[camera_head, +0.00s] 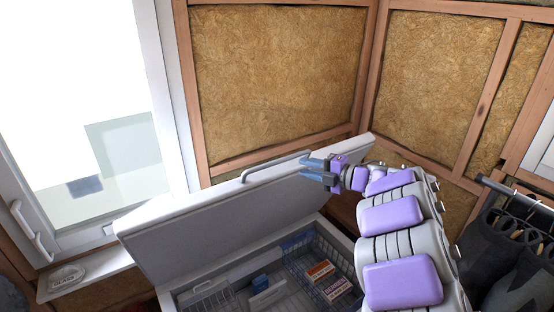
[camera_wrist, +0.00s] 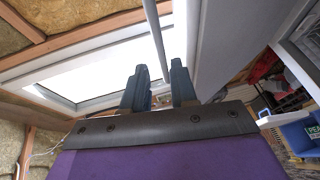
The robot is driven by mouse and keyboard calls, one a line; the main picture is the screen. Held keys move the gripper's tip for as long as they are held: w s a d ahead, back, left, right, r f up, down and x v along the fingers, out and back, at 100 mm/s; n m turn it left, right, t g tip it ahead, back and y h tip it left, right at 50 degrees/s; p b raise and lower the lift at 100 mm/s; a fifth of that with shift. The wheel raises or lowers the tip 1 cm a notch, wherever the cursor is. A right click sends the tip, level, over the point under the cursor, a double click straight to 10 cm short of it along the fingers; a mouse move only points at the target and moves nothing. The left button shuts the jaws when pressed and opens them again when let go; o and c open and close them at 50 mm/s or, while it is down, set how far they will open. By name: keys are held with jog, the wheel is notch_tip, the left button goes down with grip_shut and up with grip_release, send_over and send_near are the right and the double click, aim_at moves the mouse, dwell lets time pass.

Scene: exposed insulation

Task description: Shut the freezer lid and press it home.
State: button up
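The white freezer lid (camera_head: 215,222) is raised and tilted open in the head view. Its grey bar handle (camera_head: 262,166) runs along the upper edge. My gripper (camera_head: 306,168) is at the right end of that handle, by the lid's upper edge. In the wrist view the two dark fingers of my gripper (camera_wrist: 158,82) are spread apart. The handle bar (camera_wrist: 154,35) runs down toward the gap between them; I cannot tell whether they touch it. The lid's pale edge (camera_wrist: 205,45) is just right of the fingers. The freezer body (camera_head: 345,240) is open below, partly hidden by the lid and my arm.
Wire baskets (camera_head: 325,262) inside the freezer hold orange-and-white boxes (camera_head: 321,270) and blue items. A window (camera_head: 85,110) with a sill is at left. Insulated stud walls (camera_head: 280,75) stand close behind the lid. Dark clothes hang on a rail (camera_head: 515,190) at right.

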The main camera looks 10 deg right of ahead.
aim_at(284, 158)
jog(key=w, duration=0.1)
jog(key=w+a, duration=0.1)
jog(key=w, duration=0.1)
jog(key=w+a+f+p, duration=0.1)
jog(key=shift+w+a, duration=0.25)
jog(key=shift+w, duration=0.1)
jog(key=x, duration=0.5)
jog(key=shift+s+a+r+p, duration=0.1)
jog(key=shift+s+a+p, duration=0.25)
jog(key=shift+a+p, duration=0.05)
jog(key=shift+w+a, duration=0.1)
jog(key=shift+a, duration=0.35)
jog(key=shift+d, duration=0.75)
jog(key=shift+c, duration=0.4)
jog(key=shift+d, duration=0.2)
jog(key=c, duration=0.3)
jog(key=shift+a, duration=0.25)
grip_shut()
